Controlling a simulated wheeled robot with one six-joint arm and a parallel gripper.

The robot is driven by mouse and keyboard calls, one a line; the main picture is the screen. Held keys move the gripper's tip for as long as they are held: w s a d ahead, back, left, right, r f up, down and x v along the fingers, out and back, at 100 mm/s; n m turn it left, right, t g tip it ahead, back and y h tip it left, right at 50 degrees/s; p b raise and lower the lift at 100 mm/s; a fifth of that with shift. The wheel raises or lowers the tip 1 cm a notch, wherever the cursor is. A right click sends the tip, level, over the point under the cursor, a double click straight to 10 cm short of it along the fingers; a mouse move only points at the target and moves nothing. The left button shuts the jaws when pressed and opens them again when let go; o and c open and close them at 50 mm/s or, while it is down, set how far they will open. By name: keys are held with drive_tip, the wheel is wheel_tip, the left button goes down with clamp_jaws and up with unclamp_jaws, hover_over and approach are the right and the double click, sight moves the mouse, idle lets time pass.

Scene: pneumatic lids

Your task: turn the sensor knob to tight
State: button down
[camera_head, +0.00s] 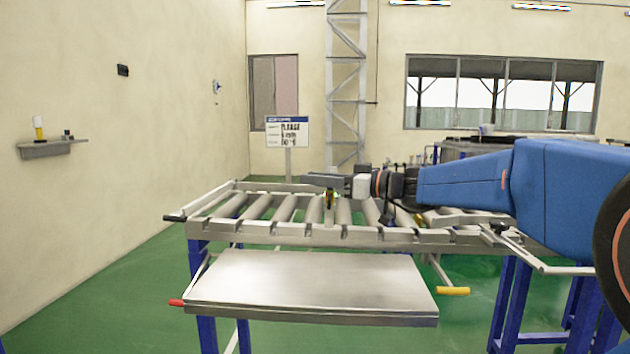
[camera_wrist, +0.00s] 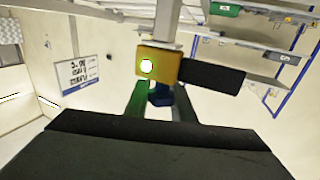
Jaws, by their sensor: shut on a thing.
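The sensor is a small yellow block (camera_wrist: 158,66) with a lit green lamp on its face and a black box (camera_wrist: 210,77) at its side, on a grey post. A blue knob (camera_wrist: 161,95) sits against the yellow block, between the two fingers of my gripper (camera_wrist: 160,101). My gripper is shut on this knob, and the fingers hide its sides. One finger looks green from the light. In the head view my gripper (camera_head: 325,182) reaches left over the roller conveyor, with the yellow block (camera_head: 330,197) just below it. Any tight marking is not readable.
The roller conveyor (camera_head: 262,233) lies under my arm. A flat metal plate (camera_head: 310,280) projects in front, with a red-tipped handle (camera_head: 176,302) and a yellow handle (camera_head: 453,291). A sign (camera_head: 287,132) stands behind. The green floor at left is clear.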

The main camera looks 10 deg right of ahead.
drive_tip(key=shift+w+d+m+t+h, duration=0.1)
drive_tip(key=shift+m+t+h, duration=0.35)
drive_tip(key=shift+t+h, duration=0.05)
drive_tip(key=shift+w+d+m+t+h, duration=0.1)
drive_tip(key=shift+m+t+h, duration=0.35)
drive_tip(key=shift+t+h, duration=0.05)
drive_tip(key=c, duration=1.5)
unclamp_jaws()
drive_tip(key=v, duration=1.7)
drive_tip(key=shift+s+d, duration=0.15)
